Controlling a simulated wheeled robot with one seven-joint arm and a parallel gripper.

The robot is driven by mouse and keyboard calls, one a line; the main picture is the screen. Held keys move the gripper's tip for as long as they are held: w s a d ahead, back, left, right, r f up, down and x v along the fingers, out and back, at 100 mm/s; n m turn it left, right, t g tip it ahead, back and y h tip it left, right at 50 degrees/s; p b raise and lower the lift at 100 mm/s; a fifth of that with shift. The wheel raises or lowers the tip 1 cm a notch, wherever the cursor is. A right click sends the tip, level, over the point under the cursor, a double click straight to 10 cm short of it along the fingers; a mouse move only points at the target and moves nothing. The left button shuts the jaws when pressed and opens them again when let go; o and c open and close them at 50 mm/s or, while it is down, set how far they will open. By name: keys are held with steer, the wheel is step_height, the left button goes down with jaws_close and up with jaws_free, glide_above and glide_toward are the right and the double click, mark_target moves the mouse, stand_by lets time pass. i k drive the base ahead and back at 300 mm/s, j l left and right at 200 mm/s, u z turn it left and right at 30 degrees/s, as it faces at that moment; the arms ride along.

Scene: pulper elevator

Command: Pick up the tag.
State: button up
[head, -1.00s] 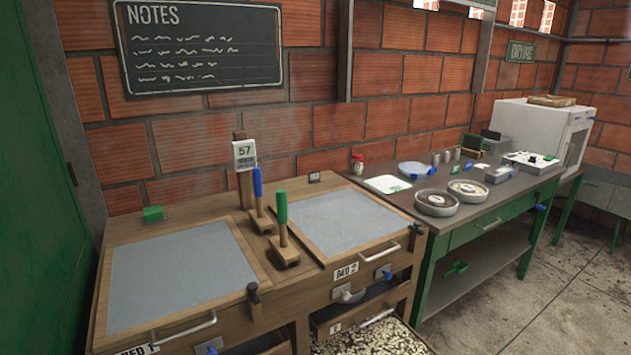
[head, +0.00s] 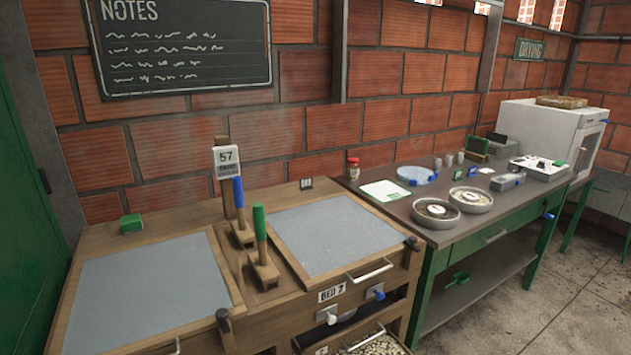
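A white tag (head: 227,161) marked 57, with smaller dark print below the number, is on the upright wooden post (head: 222,145) at the back of the wooden bench. It faces the camera and is in front of the post. A small dark tag-like piece (head: 306,184) stands at the back edge of the bench, right of the post; its marking is too small to read. My gripper is not in view.
Blue-handled (head: 239,207) and green-handled (head: 261,240) wooden tools stand between two grey bed panels, close in front of the post. A green block (head: 131,223) sits at the bench's back left. The green table (head: 416,213) at right holds bowls and small items.

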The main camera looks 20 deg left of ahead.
mark_target(306, 183)
steer(key=i+l, duration=0.2)
steer(key=i, duration=0.25)
steer(key=i+l, duration=0.25)
steer(key=i, duration=0.25)
steer(key=i+l, duration=0.2)
steer(key=i, duration=0.25)
steer(key=i+l, duration=0.25)
steer(key=i, duration=0.25)
